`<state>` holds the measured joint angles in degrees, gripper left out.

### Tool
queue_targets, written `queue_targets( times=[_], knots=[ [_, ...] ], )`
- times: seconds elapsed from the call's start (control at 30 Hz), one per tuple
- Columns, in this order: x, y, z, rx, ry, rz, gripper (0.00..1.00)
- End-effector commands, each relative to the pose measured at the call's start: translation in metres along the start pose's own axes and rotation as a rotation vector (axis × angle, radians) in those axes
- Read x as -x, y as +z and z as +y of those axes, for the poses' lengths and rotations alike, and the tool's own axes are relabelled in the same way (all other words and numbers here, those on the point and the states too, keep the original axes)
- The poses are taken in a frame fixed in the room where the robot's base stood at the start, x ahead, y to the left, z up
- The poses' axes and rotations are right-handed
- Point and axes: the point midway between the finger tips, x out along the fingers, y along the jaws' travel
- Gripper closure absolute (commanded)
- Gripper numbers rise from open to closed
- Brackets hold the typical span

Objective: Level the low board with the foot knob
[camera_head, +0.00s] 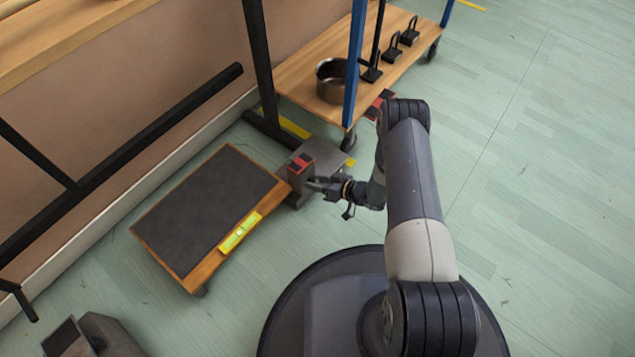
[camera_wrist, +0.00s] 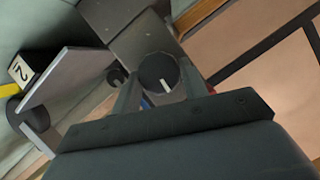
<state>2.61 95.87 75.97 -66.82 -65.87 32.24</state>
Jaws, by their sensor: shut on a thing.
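The low board (camera_head: 200,205) has a dark top in a wooden frame and stands low above the floor. A yellow-green spirit level (camera_head: 240,232) lies along its near right edge; its bubble is too small to read. My gripper (camera_head: 316,185) is beside the board's right corner, at a grey block with a red and black top (camera_head: 301,166). In the wrist view, a round dark knob (camera_wrist: 160,72) with a white mark sits between my fingers, which are shut on it. The knob is hidden in the head view. I cannot tell the board's tilt.
A wheeled wooden trolley (camera_head: 290,72) with a metal pot (camera_head: 332,80) and several black weights (camera_head: 392,50) stands behind. A black frame (camera_head: 120,160) runs along the wall at left. Dark grey objects (camera_head: 95,337) lie at bottom left. The floor at right is clear.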

Motion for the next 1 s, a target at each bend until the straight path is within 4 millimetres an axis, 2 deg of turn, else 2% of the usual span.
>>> queue_targets(
  times=[0.5,1.0],
  knots=[
    [-0.0004,0.0016,0.0046,-0.427,-0.176,0.001,0.81],
    [-0.0009,0.0028,0.0057,-0.63,-0.259,0.0,0.81]
  ],
)
